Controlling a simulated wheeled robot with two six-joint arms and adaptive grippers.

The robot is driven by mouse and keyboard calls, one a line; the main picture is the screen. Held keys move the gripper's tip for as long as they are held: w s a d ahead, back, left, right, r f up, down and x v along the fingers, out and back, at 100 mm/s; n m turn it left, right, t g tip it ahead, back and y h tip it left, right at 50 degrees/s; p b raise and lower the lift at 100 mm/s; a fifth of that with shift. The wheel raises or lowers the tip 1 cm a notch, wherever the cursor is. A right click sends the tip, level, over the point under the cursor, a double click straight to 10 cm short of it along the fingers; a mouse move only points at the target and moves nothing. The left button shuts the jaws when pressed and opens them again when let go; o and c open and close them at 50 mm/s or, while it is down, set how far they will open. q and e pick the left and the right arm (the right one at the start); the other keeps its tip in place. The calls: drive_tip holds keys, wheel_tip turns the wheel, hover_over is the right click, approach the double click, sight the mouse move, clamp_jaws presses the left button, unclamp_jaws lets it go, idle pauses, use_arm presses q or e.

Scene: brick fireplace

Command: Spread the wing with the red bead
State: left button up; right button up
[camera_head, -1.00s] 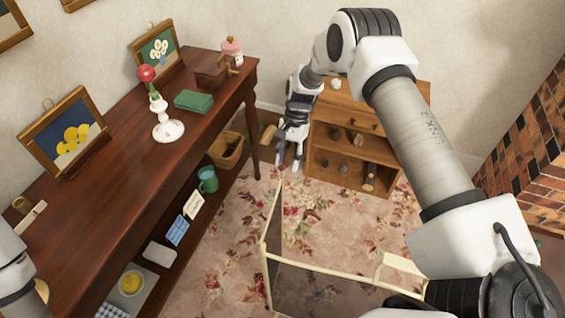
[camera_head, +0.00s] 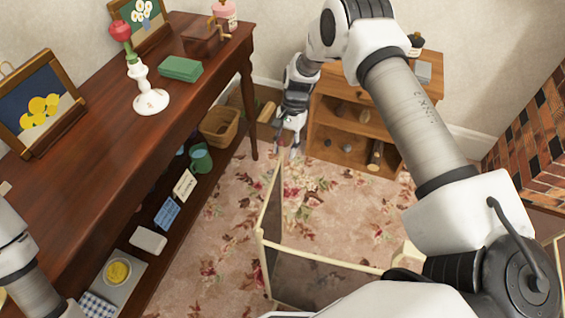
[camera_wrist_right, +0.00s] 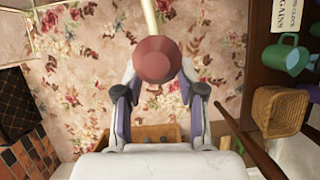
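The wing (camera_head: 272,205) is a thin cream-framed dark panel of a folding screen, standing on the floor and angled away from the main panel (camera_head: 325,280). Its red bead (camera_wrist_right: 155,60) shows in the right wrist view on top of a cream post. My right gripper (camera_head: 289,148) is at the wing's far end. In the wrist view its two fingers (camera_wrist_right: 157,78) stand apart on either side of the bead; contact is hidden. Only my left arm shows at the left edge of the head view; its gripper is out of view.
A dark wooden sideboard (camera_head: 70,180) stands at the left, with a candlestick (camera_head: 148,95) and pictures on it. A low wooden shelf (camera_head: 345,115) stands beyond my gripper. The brick fireplace (camera_head: 530,125) is at the right. Flowered carpet (camera_head: 215,245) lies free between sideboard and screen.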

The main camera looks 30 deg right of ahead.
sight(282, 161)
drive_tip(key=x, duration=0.5)
use_arm(q)
drive_tip(key=shift+r, duration=0.1)
use_arm(e)
clamp_jaws()
use_arm(q)
drive_tip(key=shift+a, duration=0.1)
